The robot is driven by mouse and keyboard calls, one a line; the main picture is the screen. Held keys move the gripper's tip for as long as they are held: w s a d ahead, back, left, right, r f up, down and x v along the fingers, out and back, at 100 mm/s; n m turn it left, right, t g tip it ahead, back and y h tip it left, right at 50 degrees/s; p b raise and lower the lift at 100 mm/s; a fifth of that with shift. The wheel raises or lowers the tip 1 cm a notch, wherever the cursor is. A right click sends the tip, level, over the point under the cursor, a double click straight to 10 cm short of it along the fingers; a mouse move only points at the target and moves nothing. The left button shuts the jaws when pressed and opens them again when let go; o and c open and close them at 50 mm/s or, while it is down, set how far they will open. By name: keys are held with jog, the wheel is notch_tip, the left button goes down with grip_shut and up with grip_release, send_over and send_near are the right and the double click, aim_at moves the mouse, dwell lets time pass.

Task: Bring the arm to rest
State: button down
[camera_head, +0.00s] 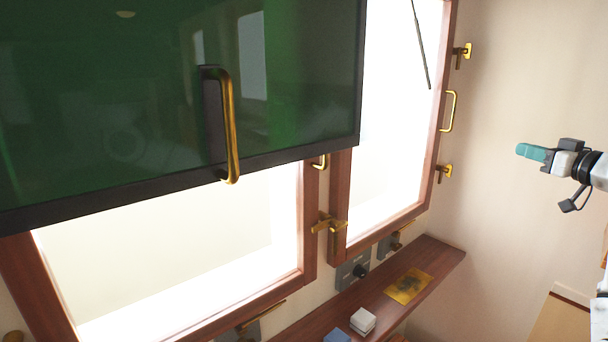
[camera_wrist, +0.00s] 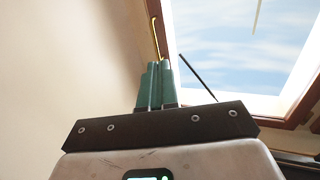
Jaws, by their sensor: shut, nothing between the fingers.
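My gripper (camera_head: 524,151) is at the right side of the head view, held in the air in front of the cream wall, with its teal fingers pointing left. In the wrist view its two green fingers (camera_wrist: 157,64) stand side by side, closed together with nothing between them. My arm comes in from the right edge of the head view, and most of it is out of the picture. The gripper appears apart from the wall and the window.
A dark green screen (camera_head: 120,100) with a brass handle (camera_head: 230,125) hangs at upper left. Wood-framed windows (camera_head: 392,120) have brass latches. A wooden shelf (camera_head: 437,262) below bears a white block (camera_head: 362,320), a blue item (camera_head: 337,336) and a brass plate (camera_head: 408,286).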

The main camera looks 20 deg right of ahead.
jog(key=w+a+f+g+y+b, duration=0.1)
jog(key=a+f, duration=0.4)
jog(key=f, duration=0.3)
jog(key=w+a+f+g+b, duration=0.15)
jog(key=a+f, duration=0.25)
jog(key=f, duration=0.4)
jog(key=a+f+g+y+b, duration=0.1)
jog(key=a+f+g, duration=0.1)
jog(key=a+f, duration=0.45)
jog(key=s+a+f+g+b, duration=0.1)
jog(key=s+a+f+g, duration=0.1)
jog(key=a+f, duration=0.6)
jog(key=s+a+f+g+b, duration=0.2)
jog(key=s+a+f, duration=0.15)
jog(key=f, duration=0.75)
jog(key=s+a+f+g+b, duration=0.3)
jog(key=s+a+f+g, duration=0.1)
jog(key=s+a+f, duration=1)
jog(key=s+a+f+g+h+b, duration=0.1)
jog(key=s+f+g, duration=0.1)
jog(key=s, duration=0.7)
jog(key=s+a+f+g+b, duration=0.2)
jog(key=s+f, duration=0.2)
jog(key=s, duration=0.5)
jog(key=shift+s+a+f+h, duration=0.2)
jog(key=shift+f+h, duration=0.1)
jog(key=shift+h, duration=0.1)
jog(key=shift+g, duration=0.25)
